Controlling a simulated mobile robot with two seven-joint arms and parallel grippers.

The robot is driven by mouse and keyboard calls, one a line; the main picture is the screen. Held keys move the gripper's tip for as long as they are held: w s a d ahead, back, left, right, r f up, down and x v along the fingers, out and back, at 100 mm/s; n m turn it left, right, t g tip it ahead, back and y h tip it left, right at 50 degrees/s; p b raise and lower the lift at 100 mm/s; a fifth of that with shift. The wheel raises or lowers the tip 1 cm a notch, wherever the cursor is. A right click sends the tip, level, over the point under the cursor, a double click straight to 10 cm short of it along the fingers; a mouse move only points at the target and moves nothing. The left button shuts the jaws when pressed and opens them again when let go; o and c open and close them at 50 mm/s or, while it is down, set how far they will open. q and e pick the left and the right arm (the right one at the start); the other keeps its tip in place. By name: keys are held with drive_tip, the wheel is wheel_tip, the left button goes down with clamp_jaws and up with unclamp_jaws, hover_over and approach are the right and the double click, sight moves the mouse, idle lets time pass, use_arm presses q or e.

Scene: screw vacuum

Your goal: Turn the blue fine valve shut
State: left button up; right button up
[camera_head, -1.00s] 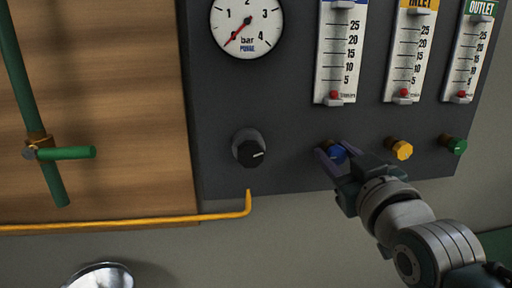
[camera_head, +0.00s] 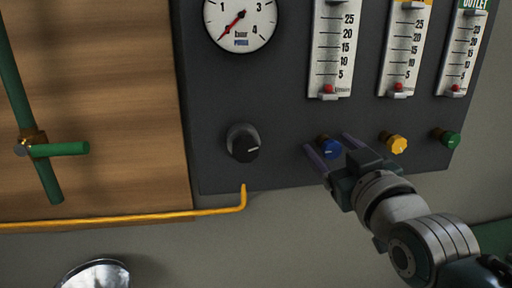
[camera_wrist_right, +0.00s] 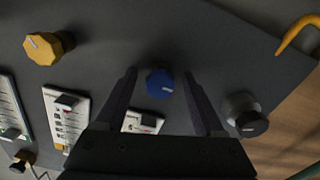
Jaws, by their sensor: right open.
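The blue fine valve (camera_head: 329,149) is a small knob with a pale mark, on the dark panel below the leftmost flow meter. In the right wrist view the blue valve (camera_wrist_right: 160,83) sits between and just beyond the fingertips of my right gripper (camera_wrist_right: 163,85), with a gap on both sides. In the head view my right gripper (camera_head: 332,146) is open, with one finger on either side of the blue knob. It holds nothing. My left gripper is not in view.
A yellow knob (camera_head: 393,143) and a green knob (camera_head: 446,138) are to the right. A black knob (camera_head: 243,143) is to the left, under the pressure gauge (camera_head: 240,22). A yellow pipe (camera_head: 130,219) and a green-handled valve (camera_head: 58,149) are farther left.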

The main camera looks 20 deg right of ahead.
drive_tip(key=v, duration=0.9)
drive_tip(key=shift+s, duration=0.4)
drive_tip(key=s+a+f+n+g+y+p, duration=0.1)
drive_tip(key=s+a+f+g+y, duration=0.1)
drive_tip(key=s+a+f+g, duration=0.4)
drive_tip(key=s+a+f+n+g+y+p, duration=0.1)
drive_tip(key=s+a+g+y+p, duration=0.15)
drive_tip(key=s+g, duration=0.65)
wheel_tip(320, 180, up, 38)
drive_tip(key=s+t+p, duration=0.1)
drive_tip(key=s+p, duration=0.1)
drive_tip(key=p, duration=3.5)
drive_tip(key=shift+s+d+f, duration=0.2)
drive_tip(key=shift+s+d, duration=0.15)
